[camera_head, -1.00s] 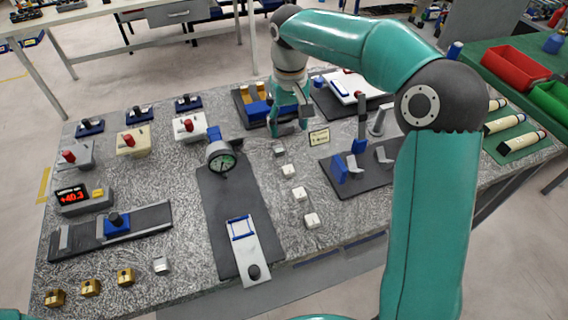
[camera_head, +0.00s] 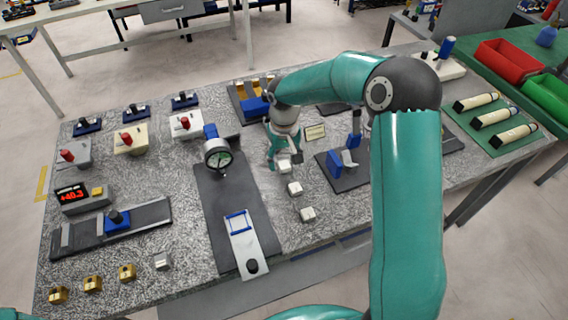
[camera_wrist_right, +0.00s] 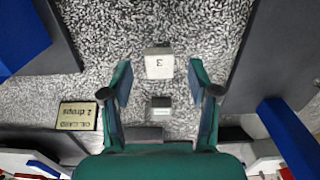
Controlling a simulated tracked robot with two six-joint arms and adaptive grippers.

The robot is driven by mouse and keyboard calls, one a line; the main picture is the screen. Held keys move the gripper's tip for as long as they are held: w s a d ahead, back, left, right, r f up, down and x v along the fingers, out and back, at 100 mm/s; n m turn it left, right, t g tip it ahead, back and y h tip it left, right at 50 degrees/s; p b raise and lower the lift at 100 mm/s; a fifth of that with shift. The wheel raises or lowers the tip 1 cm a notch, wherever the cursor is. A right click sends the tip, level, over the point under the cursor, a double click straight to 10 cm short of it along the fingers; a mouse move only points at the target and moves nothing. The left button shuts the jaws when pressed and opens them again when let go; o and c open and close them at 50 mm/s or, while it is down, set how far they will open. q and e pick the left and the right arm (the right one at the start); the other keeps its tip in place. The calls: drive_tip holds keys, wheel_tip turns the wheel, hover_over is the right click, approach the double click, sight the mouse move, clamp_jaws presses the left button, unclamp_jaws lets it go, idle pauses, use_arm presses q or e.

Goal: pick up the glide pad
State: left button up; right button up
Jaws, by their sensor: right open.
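My right gripper (camera_head: 284,160) points down over the grey speckled bench, open and empty. In the right wrist view its two fingers (camera_wrist_right: 160,78) are apart. A small grey block (camera_wrist_right: 160,105) lies on the bench between them, seen from above; it may be the glide pad, but I cannot be sure. Two more white blocks (camera_head: 295,188) (camera_head: 308,214) continue the row toward the front.
A dark mat with a dial gauge (camera_head: 218,155) lies left of the row. A dark plate with blue uprights (camera_head: 334,164) stands close on the right. A small label sign (camera_head: 315,132) stands beside the gripper. Blue parts (camera_head: 255,107) sit behind it.

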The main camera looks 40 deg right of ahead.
drive_tip(key=shift+f, duration=0.8)
drive_tip(key=c, duration=1)
drive_tip(key=shift+r, duration=0.1)
